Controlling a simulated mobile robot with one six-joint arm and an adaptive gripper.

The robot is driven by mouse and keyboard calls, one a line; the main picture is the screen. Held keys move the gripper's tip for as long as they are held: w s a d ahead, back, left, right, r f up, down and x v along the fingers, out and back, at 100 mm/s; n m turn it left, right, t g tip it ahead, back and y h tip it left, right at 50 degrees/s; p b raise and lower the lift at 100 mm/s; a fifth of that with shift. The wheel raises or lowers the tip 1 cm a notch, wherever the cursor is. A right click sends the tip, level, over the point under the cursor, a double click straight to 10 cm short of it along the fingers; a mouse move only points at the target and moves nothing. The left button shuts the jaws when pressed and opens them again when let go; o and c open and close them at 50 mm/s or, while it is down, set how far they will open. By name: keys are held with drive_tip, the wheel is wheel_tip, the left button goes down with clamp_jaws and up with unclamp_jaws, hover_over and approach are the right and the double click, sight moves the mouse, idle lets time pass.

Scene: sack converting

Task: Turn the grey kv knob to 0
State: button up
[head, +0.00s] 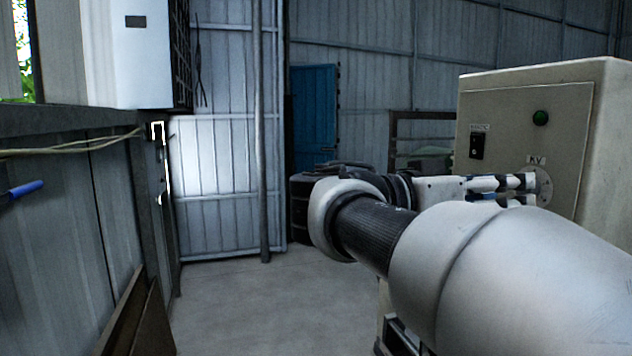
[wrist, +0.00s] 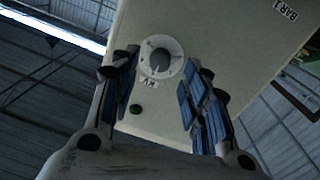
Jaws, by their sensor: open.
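The grey kv knob (wrist: 160,60) sits at the centre of a round white dial (wrist: 174,48) on the cabinet's front panel, with a KV label beside it. Its setting is too small to read. In the head view, the dial (head: 546,186) shows only partly behind my gripper (head: 532,189), and the knob itself is hidden there. My gripper is open in front of the dial. In the wrist view, its blue-padded fingers (wrist: 160,66) stand on either side of the knob, apart from it as seen there. I cannot tell how far the fingertips are from the panel.
The beige cabinet (head: 605,130) stands at right. Its panel carries a green lamp (head: 540,118) and a black switch (head: 477,146). The middle floor is clear.

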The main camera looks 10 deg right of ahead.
drive_tip(key=shift+d, duration=1.65)
drive_tip(key=shift+c, duration=0.6)
clamp_jaws()
